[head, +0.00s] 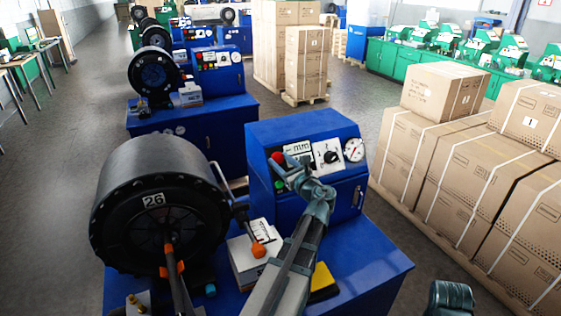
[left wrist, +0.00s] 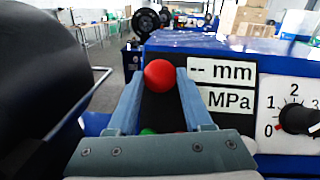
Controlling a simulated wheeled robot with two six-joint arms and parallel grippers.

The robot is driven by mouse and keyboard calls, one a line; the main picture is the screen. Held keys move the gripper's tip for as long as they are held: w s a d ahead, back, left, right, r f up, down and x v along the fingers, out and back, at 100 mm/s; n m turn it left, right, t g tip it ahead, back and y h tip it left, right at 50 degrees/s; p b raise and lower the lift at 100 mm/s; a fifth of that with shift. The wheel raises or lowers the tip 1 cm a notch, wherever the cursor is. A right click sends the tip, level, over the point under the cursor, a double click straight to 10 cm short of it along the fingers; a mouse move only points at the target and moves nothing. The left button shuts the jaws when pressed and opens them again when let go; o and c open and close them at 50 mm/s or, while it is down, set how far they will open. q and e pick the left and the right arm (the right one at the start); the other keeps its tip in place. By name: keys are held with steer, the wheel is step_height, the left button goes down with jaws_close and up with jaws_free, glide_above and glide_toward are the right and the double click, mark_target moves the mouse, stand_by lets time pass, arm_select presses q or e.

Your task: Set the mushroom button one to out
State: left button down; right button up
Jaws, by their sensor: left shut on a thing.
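The red mushroom button (head: 277,158) sits on the front panel of the blue control box (head: 262,132), left of the display labels. My left gripper (head: 289,167) reaches up to it from below. In the left wrist view, the red button (left wrist: 160,75) lies between the two fingertips, and the gripper is shut on it. A green button (head: 279,186) is lower on the same panel. It is mostly hidden behind the gripper in the left wrist view (left wrist: 149,131). I cannot tell from these frames whether the red button is in or out.
The panel also has a black selector knob (head: 331,157) and a round gauge (head: 354,150). A large black crimper head (head: 150,170) numbered 26 stands to the left. A white box (head: 243,264) and an orange-knobbed lever are close to my arm. Cartons (head: 465,165) stand right.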

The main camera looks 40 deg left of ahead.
arm_select(q)
steer(key=shift+s+d+r, duration=0.2)
steer(key=shift+d+r, duration=0.05)
steer(key=shift+d, duration=0.05)
steer(key=shift+a+f, duration=0.1)
steer(key=shift+c, duration=1.4)
jaws_free()
steer(key=shift+d, duration=0.2)
steer(key=v, duration=1.3)
steer(key=shift+d, duration=0.3)
steer(key=shift+s, duration=0.15)
